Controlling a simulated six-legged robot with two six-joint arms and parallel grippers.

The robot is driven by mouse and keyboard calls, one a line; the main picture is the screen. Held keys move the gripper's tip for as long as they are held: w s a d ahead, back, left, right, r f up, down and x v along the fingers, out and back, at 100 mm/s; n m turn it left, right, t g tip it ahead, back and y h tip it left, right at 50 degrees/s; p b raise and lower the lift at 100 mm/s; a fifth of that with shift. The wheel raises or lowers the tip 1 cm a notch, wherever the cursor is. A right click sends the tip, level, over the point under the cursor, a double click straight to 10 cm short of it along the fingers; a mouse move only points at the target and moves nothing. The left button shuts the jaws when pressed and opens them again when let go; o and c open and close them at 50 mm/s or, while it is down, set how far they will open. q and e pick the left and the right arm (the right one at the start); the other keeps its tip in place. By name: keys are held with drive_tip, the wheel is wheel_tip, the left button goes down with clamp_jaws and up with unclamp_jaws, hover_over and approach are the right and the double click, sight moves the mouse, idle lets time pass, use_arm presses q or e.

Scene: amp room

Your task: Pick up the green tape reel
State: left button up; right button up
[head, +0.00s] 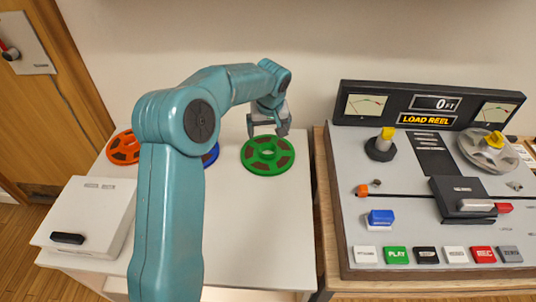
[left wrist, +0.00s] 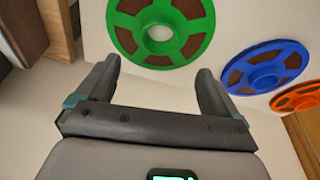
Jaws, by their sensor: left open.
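The green tape reel (head: 267,156) lies flat on the white table, to the right of my arm in the head view. My left gripper (head: 270,128) hangs just behind the reel's far rim in that view. In the left wrist view the green reel (left wrist: 190,35) is beyond my open fingers (left wrist: 155,82), with nothing between them. The reel's dark tape shows through openings around its pale centre hole. The gripper appears apart from the reel. My right gripper is not in view.
A blue reel (left wrist: 262,68) and an orange reel (left wrist: 300,97) lie in a row beside the green one. A white box (head: 88,215) stands at the table's left. A tape machine (head: 430,200) stands on the right. The table's front right is clear.

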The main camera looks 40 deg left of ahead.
sight(268, 145)
use_arm(q)
drive_tip(key=x, duration=0.8)
drive_tip(key=shift+d+f, duration=0.3)
drive_tip(key=shift+f, duration=0.1)
drive_tip(key=shift+s, duration=0.1)
drive_tip(key=shift+c, duration=0.2)
drive_tip(key=shift+r, duration=0.1)
drive_tip(key=c, duration=1.3)
drive_tip(key=shift+c, duration=0.2)
wheel_tip(268, 145, up, 20)
drive_tip(key=p, duration=0.2)
drive_tip(key=shift+p, duration=0.4)
